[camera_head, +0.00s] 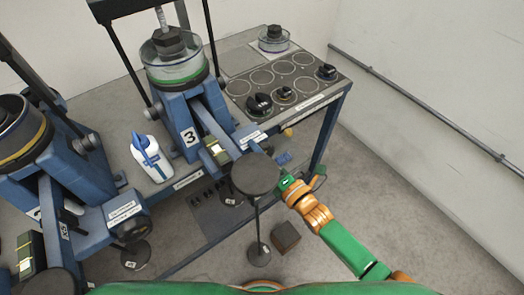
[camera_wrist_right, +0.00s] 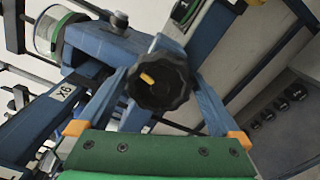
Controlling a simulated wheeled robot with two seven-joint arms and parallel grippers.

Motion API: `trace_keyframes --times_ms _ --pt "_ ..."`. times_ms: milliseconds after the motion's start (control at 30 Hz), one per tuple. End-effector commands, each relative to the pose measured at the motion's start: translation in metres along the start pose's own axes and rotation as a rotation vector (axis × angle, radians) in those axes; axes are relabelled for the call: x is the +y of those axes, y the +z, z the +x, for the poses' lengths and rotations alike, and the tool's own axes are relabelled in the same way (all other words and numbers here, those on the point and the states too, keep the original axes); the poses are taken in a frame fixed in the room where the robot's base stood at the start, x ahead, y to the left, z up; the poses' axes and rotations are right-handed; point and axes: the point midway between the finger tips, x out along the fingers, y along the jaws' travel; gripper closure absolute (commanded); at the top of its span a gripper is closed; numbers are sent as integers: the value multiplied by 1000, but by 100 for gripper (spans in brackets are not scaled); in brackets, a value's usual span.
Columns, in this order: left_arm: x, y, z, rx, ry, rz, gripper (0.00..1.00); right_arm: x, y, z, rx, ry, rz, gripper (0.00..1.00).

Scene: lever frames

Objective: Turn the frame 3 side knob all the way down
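Frame 3 (camera_head: 190,137) is a blue frame with a clear, green-banded jar on top. Its side knob (camera_wrist_right: 158,82) shows in the right wrist view as a black, lobed knob with a yellow mark facing left. In the head view this knob is too small to make out clearly. My right gripper (camera_head: 284,161) is at the right side of frame 3. In the right wrist view the right gripper (camera_wrist_right: 160,86) is open, with its blue fingers on either side of the knob. I cannot tell whether they touch it. My left gripper is not in view.
A panel (camera_head: 290,82) with round rings and black knobs lies right of frame 3. A white bottle (camera_head: 152,158) stands left of frame 3. Another blue frame (camera_head: 85,185) is further left. A round black plate (camera_head: 254,174) is near my gripper. The floor at right is clear.

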Motion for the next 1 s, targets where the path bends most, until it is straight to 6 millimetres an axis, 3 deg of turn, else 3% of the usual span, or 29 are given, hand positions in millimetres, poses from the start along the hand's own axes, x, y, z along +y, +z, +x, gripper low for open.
trace_keyframes --times_ms 200,567,800,833,933,1000 --pt "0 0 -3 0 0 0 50 1 1 -3 0 0 4 0" --pt "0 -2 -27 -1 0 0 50 1 1 -57 0 -2 6 0" --pt "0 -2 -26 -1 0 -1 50 0 0 -60 0 2 6 0" --pt "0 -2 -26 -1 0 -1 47 0 0 -60 0 2 6 0" --pt "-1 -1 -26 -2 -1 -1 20 -12 -1 -63 -4 -39 55 0" --pt "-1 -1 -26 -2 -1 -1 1 -44 -4 -72 -23 -143 191 0"
